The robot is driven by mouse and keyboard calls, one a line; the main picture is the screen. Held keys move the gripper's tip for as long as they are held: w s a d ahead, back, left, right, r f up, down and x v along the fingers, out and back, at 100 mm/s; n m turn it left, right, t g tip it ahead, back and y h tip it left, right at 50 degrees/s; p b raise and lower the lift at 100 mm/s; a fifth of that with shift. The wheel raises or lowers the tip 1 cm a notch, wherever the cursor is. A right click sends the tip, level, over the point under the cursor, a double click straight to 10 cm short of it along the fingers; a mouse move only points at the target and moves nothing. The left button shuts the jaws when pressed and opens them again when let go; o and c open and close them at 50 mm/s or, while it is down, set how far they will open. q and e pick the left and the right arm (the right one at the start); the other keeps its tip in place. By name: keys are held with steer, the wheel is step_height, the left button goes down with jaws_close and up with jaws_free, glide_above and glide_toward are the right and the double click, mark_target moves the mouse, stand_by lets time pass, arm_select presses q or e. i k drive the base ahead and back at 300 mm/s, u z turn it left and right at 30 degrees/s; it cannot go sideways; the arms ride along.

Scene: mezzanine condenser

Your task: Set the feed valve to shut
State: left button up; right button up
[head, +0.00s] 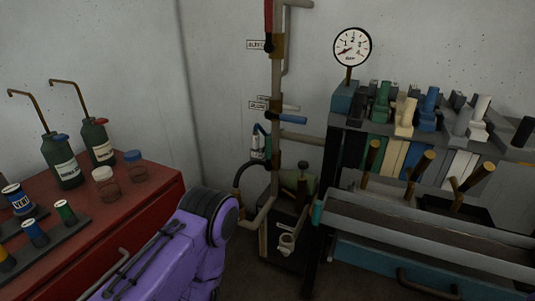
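A vertical grey pipe (276,75) with brass fittings runs down the wall near the middle of the head view. A blue lever handle (293,118) on it points sideways to the right, across the pipe. A red lever handle (268,18) at the top stands upright along the pipe, cut off by the frame's edge. Small white labels (259,44) sit beside both levers; their text is too small to read surely, so I cannot tell which lever is the feed valve. My purple left arm comes in at the lower left, well below the levers. Neither gripper shows.
A red cabinet (150,205) at left bears bottles and small jars. A pump-like unit (290,215) stands at the pipe's foot. A gauge (352,46) rises above a rack of tools at right. A bench (420,245) with a blue drawer fills the lower right.

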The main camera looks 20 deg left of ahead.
mark_target(269, 166)
steer(key=u, duration=0.1)
steer(key=k, duration=0.45)
steer(key=z, duration=0.7)
steer(key=i, duration=1.15)
steer(key=u, duration=0.75)
